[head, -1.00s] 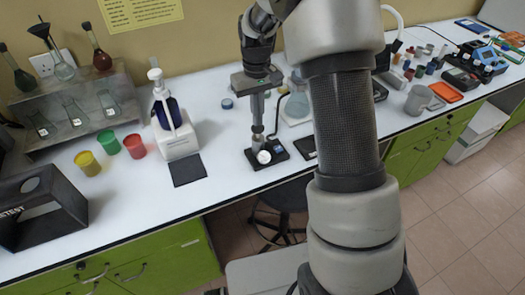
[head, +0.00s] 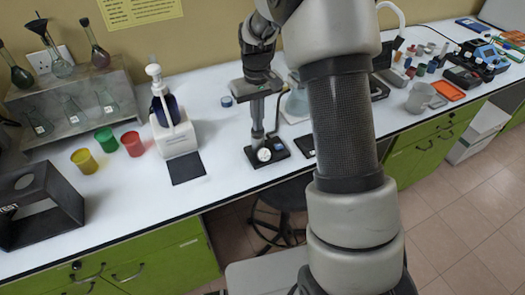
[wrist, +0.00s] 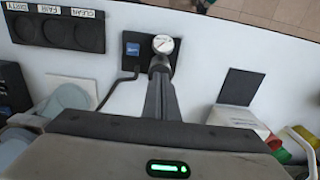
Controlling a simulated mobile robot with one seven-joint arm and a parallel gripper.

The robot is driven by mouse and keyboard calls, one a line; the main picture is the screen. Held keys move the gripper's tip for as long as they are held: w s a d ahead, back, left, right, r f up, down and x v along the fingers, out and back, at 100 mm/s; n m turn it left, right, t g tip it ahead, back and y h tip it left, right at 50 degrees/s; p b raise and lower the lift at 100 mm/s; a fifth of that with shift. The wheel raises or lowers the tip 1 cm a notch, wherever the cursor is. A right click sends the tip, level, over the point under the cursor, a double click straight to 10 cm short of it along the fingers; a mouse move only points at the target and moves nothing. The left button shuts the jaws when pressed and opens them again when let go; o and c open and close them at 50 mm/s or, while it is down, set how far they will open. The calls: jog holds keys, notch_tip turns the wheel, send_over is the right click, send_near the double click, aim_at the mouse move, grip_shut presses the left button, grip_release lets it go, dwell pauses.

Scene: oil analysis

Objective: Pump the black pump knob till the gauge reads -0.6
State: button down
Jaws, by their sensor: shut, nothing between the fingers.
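The pump stands on a small black base (head: 279,148) near the bench's front edge. Its round white gauge (head: 264,154) faces up at the front of the base. In the wrist view the gauge (wrist: 163,44) shows a dark slanting needle, but the scale is too small to read. My gripper (head: 257,136) points down over the pump, shut and empty, its fingertips right behind the gauge. In the wrist view the shut fingers (wrist: 160,66) end beside the gauge. The black pump knob is hidden by the fingers, so I cannot tell whether they touch it.
A black tray marked dirty, fair and clean (wrist: 58,27) lies beside the pump. A white stand with a dark blue bottle (head: 178,139) and a black pad (head: 187,168) are to the left. Clear white bench lies between the pad and the pump.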

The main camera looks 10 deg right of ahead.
jog(key=shift+r+p, duration=1.2)
jog(key=shift+r, duration=0.45)
jog(key=shift+f, duration=0.15)
jog(key=shift+f+b, duration=1.2)
jog(key=shift+f, duration=0.45)
jog(key=shift+r+p, duration=1.25)
jog(key=shift+r, duration=0.55)
jog(key=shift+r+p, duration=1.7)
jog(key=shift+r, duration=0.8)
